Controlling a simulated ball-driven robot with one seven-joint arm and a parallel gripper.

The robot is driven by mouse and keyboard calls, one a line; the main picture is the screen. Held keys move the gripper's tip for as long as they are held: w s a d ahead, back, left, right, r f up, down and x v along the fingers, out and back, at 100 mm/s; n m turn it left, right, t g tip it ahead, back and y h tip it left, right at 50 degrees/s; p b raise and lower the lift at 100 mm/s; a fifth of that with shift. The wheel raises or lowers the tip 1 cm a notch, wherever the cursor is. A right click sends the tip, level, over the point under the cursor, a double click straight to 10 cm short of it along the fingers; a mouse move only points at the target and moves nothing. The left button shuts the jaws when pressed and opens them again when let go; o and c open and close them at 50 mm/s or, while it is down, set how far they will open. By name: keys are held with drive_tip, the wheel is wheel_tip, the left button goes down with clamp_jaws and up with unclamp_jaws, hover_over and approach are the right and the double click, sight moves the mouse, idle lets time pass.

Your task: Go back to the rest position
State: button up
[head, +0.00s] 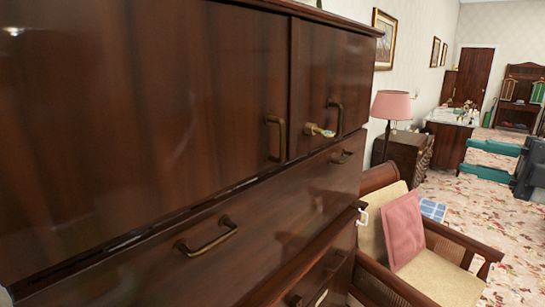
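My gripper (466,156) shows at the right edge of the head view, with its dark body cut off by the frame. Its two teal fingers point left and are apart, with only the flowered floor showing between them. It is open and empty, and appears clear of the furniture. The rest of my arm is out of view.
A large dark wooden cabinet (210,120) with brass handles fills the left, its doors and drawers shut. A cushioned armchair (455,280) with a pink pillow (403,230) stands beside it. Behind are a pink lamp (391,105) and a chest (407,152). Open flowered floor (515,225) lies right.

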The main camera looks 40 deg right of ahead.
drive_tip(key=w+a+r+m+t+h, duration=0.1)
drive_tip(key=w+r+m+t+h, duration=0.5)
drive_tip(key=t, duration=0.4)
drive_tip(key=w+f+m+g+h, duration=0.3)
drive_tip(key=f+m+g+h, duration=0.15)
drive_tip(key=f+m, duration=0.35)
drive_tip(key=w+d+f+m+g+h, duration=0.1)
drive_tip(key=w+f+m+g+h, duration=0.35)
drive_tip(key=f+m, duration=0.25)
drive_tip(key=w+f+m+g+h, duration=0.3)
drive_tip(key=f+m+g+h, duration=0.15)
drive_tip(key=f+m, duration=0.35)
drive_tip(key=w+a+f+g+y, duration=0.25)
drive_tip(key=a+f+y, duration=0.25)
drive_tip(key=f, duration=0.5)
drive_tip(key=s+a+f+n+g+y, duration=0.2)
drive_tip(key=a+f+g+y, duration=0.15)
drive_tip(key=a+f, duration=0.4)
drive_tip(key=s+a+f+n+g+y, duration=0.2)
drive_tip(key=s+a+f+y, duration=0.15)
drive_tip(key=a+f, duration=0.45)
drive_tip(key=s+a+f+n+g+y, duration=0.4)
drive_tip(key=s+a+f, duration=0.4)
drive_tip(key=s, duration=0.3)
drive_tip(key=shift+s+a+f+n+g, duration=0.4)
drive_tip(key=shift+a+n+g, duration=0.1)
drive_tip(key=shift+a+g, duration=0.35)
